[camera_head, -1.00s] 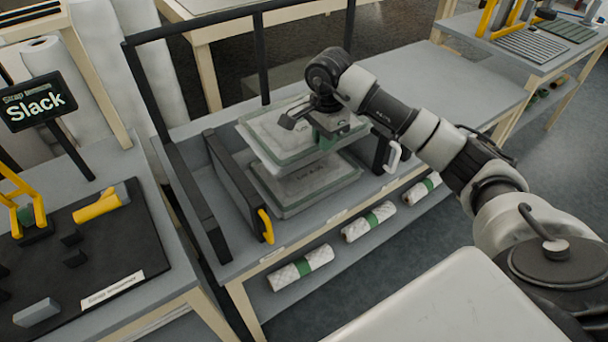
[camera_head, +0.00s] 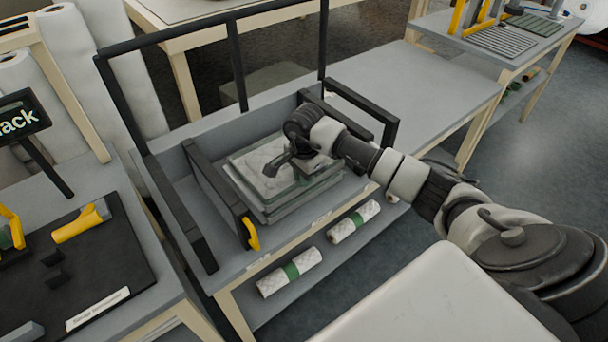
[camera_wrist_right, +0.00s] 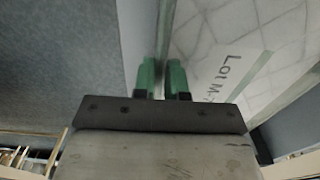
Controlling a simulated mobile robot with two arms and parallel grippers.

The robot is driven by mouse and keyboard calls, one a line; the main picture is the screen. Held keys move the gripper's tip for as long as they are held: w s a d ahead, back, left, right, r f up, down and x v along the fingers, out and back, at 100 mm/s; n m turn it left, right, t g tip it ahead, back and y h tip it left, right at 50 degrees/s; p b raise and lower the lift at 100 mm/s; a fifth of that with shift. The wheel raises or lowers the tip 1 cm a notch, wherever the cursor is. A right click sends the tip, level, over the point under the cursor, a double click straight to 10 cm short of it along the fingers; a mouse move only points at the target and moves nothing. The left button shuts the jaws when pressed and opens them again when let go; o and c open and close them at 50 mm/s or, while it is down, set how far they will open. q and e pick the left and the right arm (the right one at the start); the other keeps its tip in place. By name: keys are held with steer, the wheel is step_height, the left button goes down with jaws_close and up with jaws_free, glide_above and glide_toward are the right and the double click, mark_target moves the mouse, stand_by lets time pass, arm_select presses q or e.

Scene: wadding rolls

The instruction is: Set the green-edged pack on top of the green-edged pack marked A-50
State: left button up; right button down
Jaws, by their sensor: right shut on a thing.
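The held green-edged pack (camera_head: 256,160) is a flat, clear-wrapped white pad, lying level directly over another pack. My right gripper (camera_head: 304,168) is shut on its edge. In the right wrist view the green fingertips (camera_wrist_right: 162,75) pinch the edge of the pack (camera_wrist_right: 215,40), which shows part of a "Lot M-" mark. The lower green-edged pack (camera_head: 270,215) sits on the bench below, mostly covered; its marking is hidden. The two packs look nearly or fully touching; I cannot tell which. My left gripper is not in view.
A dark upright divider with a yellow handle (camera_head: 251,234) stands close to the left of the packs. A black frame (camera_head: 345,105) stands behind and to the right. White rolls with green bands (camera_head: 290,272) lie on the shelf below. The bench at right (camera_head: 420,95) is clear.

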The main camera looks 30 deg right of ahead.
steer(key=shift+f+b, duration=0.4)
steer(key=shift+b, duration=0.05)
steer(key=c, duration=1.2)
jaws_free()
steer(key=shift+o, duration=0.2)
steer(key=shift+r, duration=0.1)
steer(key=shift+r+p, duration=0.25)
steer(key=shift+p, duration=0.1)
step_height(320, 180, up, 12)
steer(key=b, duration=0.1)
steer(key=shift+b, duration=0.35)
steer(key=shift+r, duration=0.1)
